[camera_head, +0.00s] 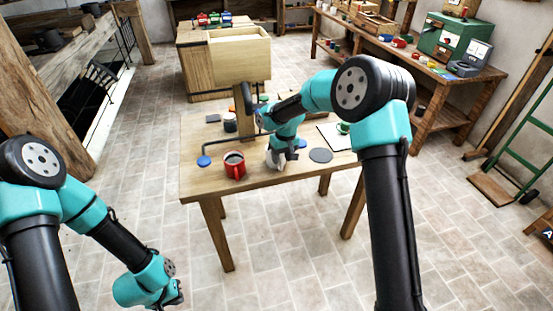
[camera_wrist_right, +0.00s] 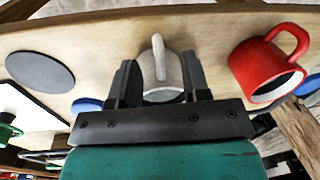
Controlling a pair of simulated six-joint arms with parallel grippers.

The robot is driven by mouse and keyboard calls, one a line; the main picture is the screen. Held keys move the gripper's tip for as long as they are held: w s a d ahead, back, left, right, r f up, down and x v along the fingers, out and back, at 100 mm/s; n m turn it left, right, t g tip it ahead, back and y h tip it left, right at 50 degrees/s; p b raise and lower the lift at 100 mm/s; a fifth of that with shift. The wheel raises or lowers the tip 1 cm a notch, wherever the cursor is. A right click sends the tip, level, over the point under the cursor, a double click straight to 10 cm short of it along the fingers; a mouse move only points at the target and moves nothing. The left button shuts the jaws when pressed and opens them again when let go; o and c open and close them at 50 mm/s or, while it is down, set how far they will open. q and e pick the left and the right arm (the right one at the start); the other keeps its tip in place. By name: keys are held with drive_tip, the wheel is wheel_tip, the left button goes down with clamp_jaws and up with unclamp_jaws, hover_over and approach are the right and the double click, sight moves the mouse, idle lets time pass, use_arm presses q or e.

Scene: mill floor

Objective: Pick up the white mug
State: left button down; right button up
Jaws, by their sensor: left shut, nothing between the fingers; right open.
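The white mug (camera_wrist_right: 160,68) is between the two fingers of my right gripper (camera_wrist_right: 159,78) in the right wrist view, with its handle toward the top of the picture. The fingers stand on either side of it, open; I cannot tell whether either one touches it. In the head view the mug (camera_head: 276,160) is partly hidden by the right arm's wrist, near the front edge of the wooden table (camera_head: 221,181). My left gripper (camera_head: 178,292) is low at the bottom of the head view, shut and empty, away from the table.
A red mug (camera_head: 235,165) with dark contents stands left of the white mug. A grey disc (camera_head: 321,155) lies to its right and a blue disc (camera_head: 204,161) at the table's left. A green mug (camera_head: 343,128) is on a white sheet. A wooden box (camera_head: 240,58) stands behind.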

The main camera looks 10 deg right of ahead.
drive_tip(key=shift+a+f, duration=0.1)
drive_tip(key=shift+f, duration=1.2)
drive_tip(key=shift+c, duration=0.3)
clamp_jaws()
